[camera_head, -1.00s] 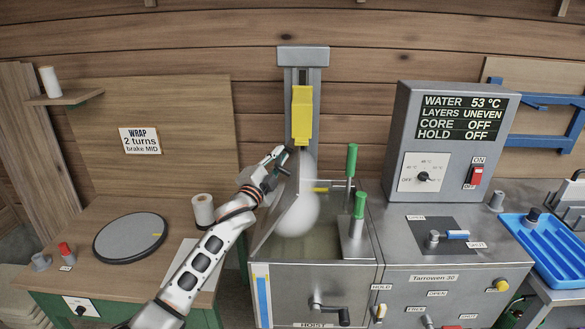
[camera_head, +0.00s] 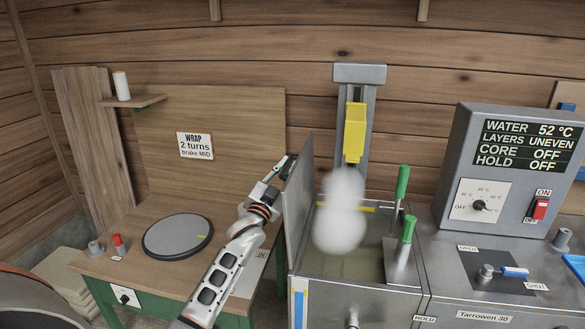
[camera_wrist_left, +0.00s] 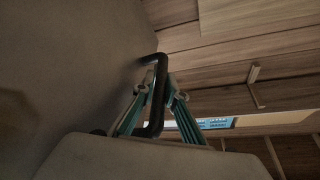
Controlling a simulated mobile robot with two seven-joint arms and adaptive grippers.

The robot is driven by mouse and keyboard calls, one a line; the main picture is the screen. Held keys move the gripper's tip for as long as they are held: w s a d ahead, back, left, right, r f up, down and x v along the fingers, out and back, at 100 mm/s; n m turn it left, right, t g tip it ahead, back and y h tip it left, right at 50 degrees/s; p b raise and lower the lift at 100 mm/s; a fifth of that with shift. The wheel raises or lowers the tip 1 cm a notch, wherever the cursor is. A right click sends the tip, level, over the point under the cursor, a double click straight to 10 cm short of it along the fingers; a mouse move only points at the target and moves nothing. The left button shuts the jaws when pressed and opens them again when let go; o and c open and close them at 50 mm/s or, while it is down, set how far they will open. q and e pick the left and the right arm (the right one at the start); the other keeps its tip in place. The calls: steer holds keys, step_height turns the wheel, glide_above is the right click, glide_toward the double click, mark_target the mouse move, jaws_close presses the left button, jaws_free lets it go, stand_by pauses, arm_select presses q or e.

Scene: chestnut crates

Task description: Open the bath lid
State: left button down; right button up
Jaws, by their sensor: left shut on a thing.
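The bath lid (camera_head: 299,200) is a grey metal plate standing nearly upright along the left edge of the bath (camera_head: 350,297). My left gripper (camera_head: 284,166) is at the left, outer face of the lid. In the left wrist view the teal fingers of that gripper (camera_wrist_left: 158,100) are shut on the black lid handle (camera_wrist_left: 161,72), and the lid (camera_wrist_left: 85,55) fills the upper left. In the head view the handle is hidden. The bath is uncovered, with liquid inside and white steam (camera_head: 340,212) above it. My right gripper is not in view.
Green-handled levers (camera_head: 402,183) stand at the bath's right side. A yellow hoist part (camera_head: 355,132) hangs on a column behind. A control box (camera_head: 512,165) reads water 52 °C. A round turntable (camera_head: 177,236) lies on the left bench, beside my forearm.

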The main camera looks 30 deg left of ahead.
arm_select(q)
steer(key=shift+a+r, duration=0.1)
steer(key=shift+a, duration=0.1)
steer(key=c, duration=2.3)
jaws_free()
steer(key=shift+c, duration=0.2)
steer(key=shift+s, duration=0.1)
steer(key=shift+s+d+f, duration=0.1)
steer(key=shift+s+f, duration=0.1)
steer(key=shift+f, duration=0.05)
steer(key=a+v, duration=0.1)
steer(key=v, duration=1)
steer(key=shift+s+d, duration=0.3)
steer(key=shift+d, duration=0.15)
